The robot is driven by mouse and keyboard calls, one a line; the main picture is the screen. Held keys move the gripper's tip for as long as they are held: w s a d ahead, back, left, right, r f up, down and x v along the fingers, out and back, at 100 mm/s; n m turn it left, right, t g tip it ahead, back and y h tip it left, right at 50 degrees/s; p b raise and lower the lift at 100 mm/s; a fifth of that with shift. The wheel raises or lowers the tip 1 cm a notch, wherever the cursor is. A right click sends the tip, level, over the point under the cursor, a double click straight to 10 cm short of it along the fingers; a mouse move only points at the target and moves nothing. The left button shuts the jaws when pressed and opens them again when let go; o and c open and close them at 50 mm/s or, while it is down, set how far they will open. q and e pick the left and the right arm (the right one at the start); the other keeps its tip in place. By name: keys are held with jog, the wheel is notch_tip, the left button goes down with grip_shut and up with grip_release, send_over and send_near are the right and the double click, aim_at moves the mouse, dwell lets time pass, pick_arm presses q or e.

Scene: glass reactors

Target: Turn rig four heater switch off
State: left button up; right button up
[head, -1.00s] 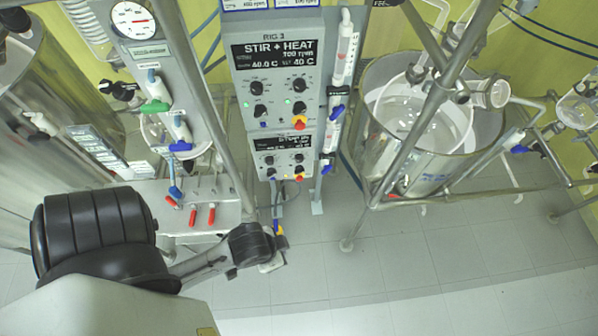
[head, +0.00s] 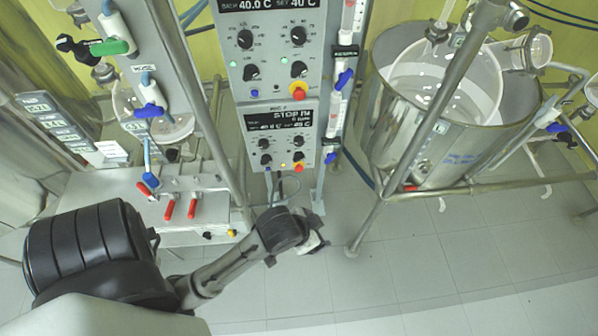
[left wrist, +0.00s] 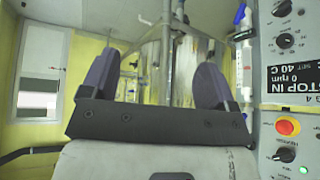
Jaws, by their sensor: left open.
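The rig four control box (head: 282,133) is the lower of two grey boxes on the central post. I cannot tell which small control is the heater switch. My left gripper (head: 312,240) is below and slightly right of this box, apart from it. The left wrist view shows its two dark fingers (left wrist: 154,85) spread and empty. There the rig four display (left wrist: 287,90) appears upside down at the right edge, beside the fingers. My right gripper is not in view.
The rig three box (head: 270,50) is directly above. A valve panel with red-handled levers (head: 192,207) stands at the left. A steel vessel (head: 450,160) on a tube frame stands at the right. A post with blue valves (head: 335,115) flanks the boxes. Floor in front is clear.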

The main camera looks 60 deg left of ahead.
pick_arm(q)
jog(key=w+a+f+n+y+b, duration=0.1)
jog(key=w+a+f+y+b, duration=0.1)
jog(key=w+a+f+b, duration=0.4)
jog(key=w+a+f+n+y+b, duration=0.1)
jog(key=a+f+n+b, duration=0.1)
jog(key=f+b, duration=0.75)
jog(key=m+t+y+b, duration=0.1)
jog(key=m+y+b, duration=0.5)
jog(key=m+y, duration=1)
send_near(299, 161)
jog(key=w+a+m+h, duration=0.1)
jog(key=a, duration=0.2)
jog(key=w+a+r+m+h+b, duration=0.1)
jog(key=a, duration=0.2)
jog(key=w+a+r+m+b, duration=0.1)
jog(key=w+a, duration=0.1)
jog(key=a, duration=0.1)
jog(key=shift+a+r+h, duration=0.2)
jog(key=shift+a+h, duration=0.15)
jog(key=shift+h, duration=0.05)
jog(key=shift+b, duration=0.3)
jog(key=c, duration=0.9)
